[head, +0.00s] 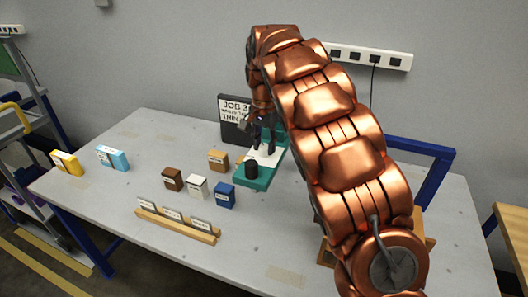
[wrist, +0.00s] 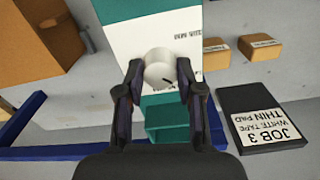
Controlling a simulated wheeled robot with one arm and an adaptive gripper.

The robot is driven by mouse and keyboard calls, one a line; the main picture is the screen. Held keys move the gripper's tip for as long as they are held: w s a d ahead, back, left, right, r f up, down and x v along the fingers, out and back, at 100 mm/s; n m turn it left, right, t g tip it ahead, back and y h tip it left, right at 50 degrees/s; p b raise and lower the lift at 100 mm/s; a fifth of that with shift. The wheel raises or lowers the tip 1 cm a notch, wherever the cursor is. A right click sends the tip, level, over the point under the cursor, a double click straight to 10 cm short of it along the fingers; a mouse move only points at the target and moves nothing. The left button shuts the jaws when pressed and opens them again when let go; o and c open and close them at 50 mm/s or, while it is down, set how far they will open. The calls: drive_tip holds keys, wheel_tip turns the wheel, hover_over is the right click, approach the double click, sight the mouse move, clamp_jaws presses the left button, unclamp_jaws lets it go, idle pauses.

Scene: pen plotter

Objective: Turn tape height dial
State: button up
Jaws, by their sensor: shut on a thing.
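The tape height dial (wrist: 160,68) is a pale round knob with a short dark mark toward its lower right, seen in the wrist view. It sits on a teal and white machine (wrist: 150,22). My gripper (wrist: 160,75) has one finger on each side of the dial and is shut on it. In the head view my gripper (head: 263,138) reaches down over the back of the teal machine (head: 258,182), and the dial is hidden there. A black cylinder (head: 251,169) stands on the machine's front end.
A black sign (head: 236,118) reading JOB 3, white tape, thin pad stands behind the machine. Brown (head: 172,179), white (head: 197,186), blue (head: 225,195) and tan (head: 218,160) boxes stand left of it. A wooden label rack (head: 176,225) lies in front. The table's left part is mostly clear.

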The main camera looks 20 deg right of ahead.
sight(265, 146)
drive_tip(key=shift+n+b, duration=0.8)
drive_tip(key=shift+n, duration=0.3)
drive_tip(key=o, duration=1.2)
drive_tip(key=shift+c, duration=0.2)
drive_tip(key=shift+r, duration=0.1)
drive_tip(key=shift+w+r, duration=0.1)
drive_tip(key=shift+r, duration=3.55)
